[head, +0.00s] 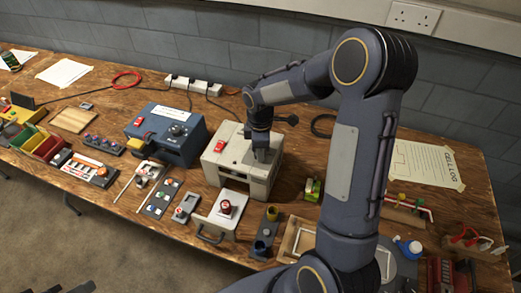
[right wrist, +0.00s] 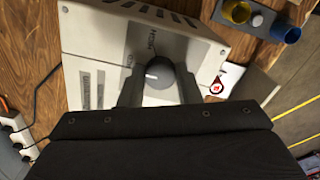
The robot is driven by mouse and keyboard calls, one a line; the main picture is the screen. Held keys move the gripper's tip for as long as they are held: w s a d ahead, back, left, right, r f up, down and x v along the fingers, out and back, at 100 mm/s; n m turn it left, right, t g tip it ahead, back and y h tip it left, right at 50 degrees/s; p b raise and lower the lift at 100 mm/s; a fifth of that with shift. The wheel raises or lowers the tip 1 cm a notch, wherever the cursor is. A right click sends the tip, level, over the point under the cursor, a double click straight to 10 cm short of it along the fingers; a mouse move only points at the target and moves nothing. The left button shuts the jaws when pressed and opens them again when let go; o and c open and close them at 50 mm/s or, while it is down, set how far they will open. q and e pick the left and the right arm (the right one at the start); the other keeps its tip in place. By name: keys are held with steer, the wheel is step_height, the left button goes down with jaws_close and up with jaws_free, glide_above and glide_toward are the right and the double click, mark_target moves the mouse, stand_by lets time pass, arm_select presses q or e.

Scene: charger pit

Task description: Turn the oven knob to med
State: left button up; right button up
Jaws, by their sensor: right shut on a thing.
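The oven is a pale beige box (head: 232,172) in the middle of the table, with a red switch (head: 220,145) on its top. My right gripper (head: 262,156) comes down onto the oven's top and hides the knob in the head view. In the right wrist view, the dark round knob (right wrist: 165,85) sits between the two fingers of my right gripper (right wrist: 160,88), which is shut on it. A white mark on the knob points to the left in that view. Small labels (right wrist: 128,59) stand around the knob, hard to read. My left gripper is not in view.
A blue box (head: 165,138) with a dial stands left of the oven. A pulled-out white tray (head: 205,228) with a red-topped item lies before it. Blue and yellow cups (head: 260,248) stand front right. A power strip (head: 193,83) lies behind.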

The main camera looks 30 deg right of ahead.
stand_by(0.3)
steer(key=o, duration=1)
steer(key=shift+c, duration=0.2)
step_height(320, 180, up, 8)
steer(key=shift+f+b, duration=0.1)
steer(key=shift+b, duration=0.2)
